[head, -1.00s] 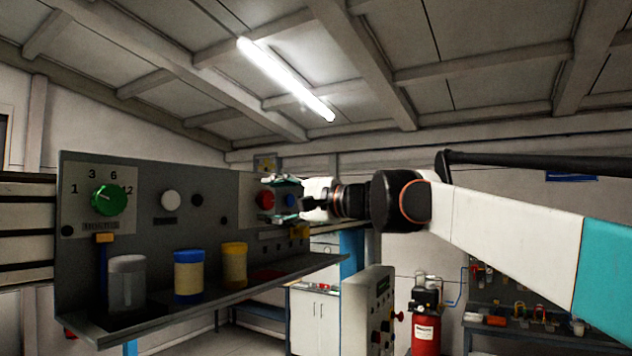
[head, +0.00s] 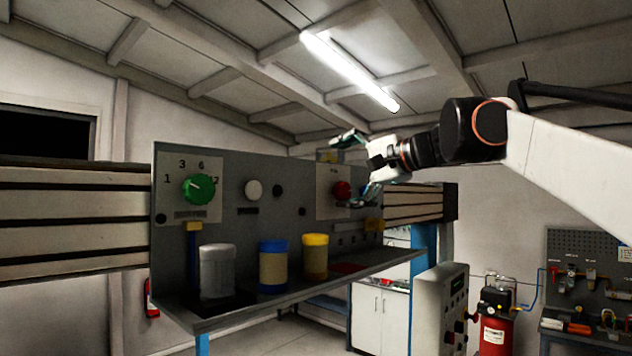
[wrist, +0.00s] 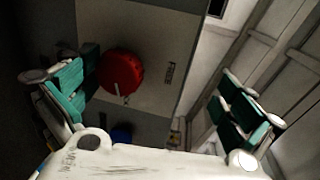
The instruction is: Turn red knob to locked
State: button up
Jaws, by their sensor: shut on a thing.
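The red knob (head: 342,190) is on a pale plate at the right end of the grey panel (head: 285,165). In the wrist view the red knob (wrist: 122,71) shows a pale pointer mark aimed down at a small label I cannot read. A label reading "FREE" (wrist: 170,73) is to its right. My gripper (head: 357,167) is tilted in front of the plate. In the wrist view my gripper's green fingers (wrist: 155,98) are spread wide, with nothing gripped between them. The knob lies beyond the left finger; I cannot tell if they touch.
A green dial (head: 200,189) and a white knob (head: 254,189) are on the panel's left. A grey canister (head: 217,270), a blue-banded jar (head: 273,267) and a yellow-topped jar (head: 315,257) stand on the shelf. A control box (head: 440,310) stands at lower right.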

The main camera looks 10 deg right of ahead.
jog(key=shift+m+t+y, duration=0.5)
jog(key=shift+m+t, duration=0.3)
jog(key=shift+t, duration=0.1)
notch_tip(320, 180, up, 6)
jog(key=shift+d+f, duration=0.1)
jog(key=shift+n+g+h, duration=0.6)
jog(key=shift+n+g, duration=0.2)
notch_tip(320, 180, down, 5)
jog(key=shift+s+d+r, duration=0.1)
jog(key=shift+s, duration=0.05)
jog(key=shift+s+d+r, duration=0.1)
jog(key=shift+s+d, duration=0.15)
jog(key=shift+s, duration=0.05)
jog(key=shift+c, duration=0.2)
jog(key=shift+s+d+f, duration=0.2)
jog(key=shift+s+d, duration=0.1)
jog(key=shift+c, duration=0.6)
jog(key=v, duration=0.6)
jog(key=shift+s, duration=0.35)
jog(key=c, duration=0.5)
jog(key=shift+o, duration=0.2)
jog(key=f+v, duration=0.2)
jog(key=v, duration=0.8)
jog(key=shift+s+f, duration=0.3)
jog(key=shift+f, duration=0.05)
